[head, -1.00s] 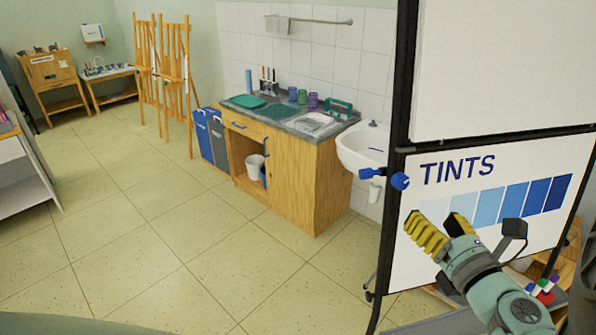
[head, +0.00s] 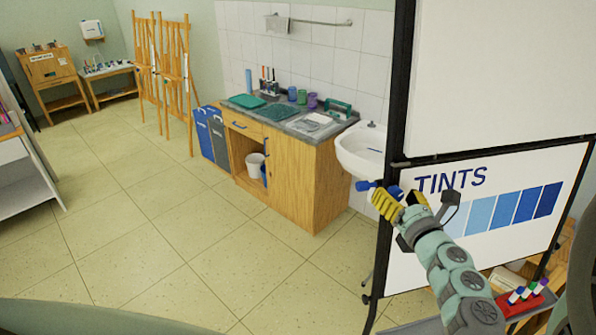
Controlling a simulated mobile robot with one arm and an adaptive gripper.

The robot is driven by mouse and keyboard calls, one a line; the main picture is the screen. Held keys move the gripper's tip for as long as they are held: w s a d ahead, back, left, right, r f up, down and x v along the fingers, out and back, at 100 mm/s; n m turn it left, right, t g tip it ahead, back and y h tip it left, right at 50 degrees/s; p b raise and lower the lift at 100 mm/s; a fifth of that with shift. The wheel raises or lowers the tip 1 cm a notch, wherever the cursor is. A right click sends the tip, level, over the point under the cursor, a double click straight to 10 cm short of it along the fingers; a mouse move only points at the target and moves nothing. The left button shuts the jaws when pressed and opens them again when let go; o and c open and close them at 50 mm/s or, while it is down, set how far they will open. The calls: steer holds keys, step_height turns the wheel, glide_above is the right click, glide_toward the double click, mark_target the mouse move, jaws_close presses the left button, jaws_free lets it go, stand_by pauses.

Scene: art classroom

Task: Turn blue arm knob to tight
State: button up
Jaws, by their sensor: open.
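The blue arm knob (head: 394,191) sits on the left upright of the easel board frame, just left of the word TINTS. A second blue piece (head: 364,186) sticks out to its left. My gripper (head: 393,197) has yellow ribbed fingers and is open. Its fingertips are at the knob and overlap it from below in the picture. The fingers partly hide the knob, and I cannot tell whether they touch it. I see nothing held between the fingers.
The TINTS panel (head: 535,165) and a white board (head: 500,65) stand behind my arm. A tray with a red marker holder (head: 522,297) is at lower right. A sink (head: 362,150) and wooden cabinet (head: 285,180) stand left. The tiled floor (head: 170,250) is clear.

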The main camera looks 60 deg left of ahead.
steer(key=shift+a, duration=0.45)
steer(key=shift+w+d, duration=0.1)
jaws_close()
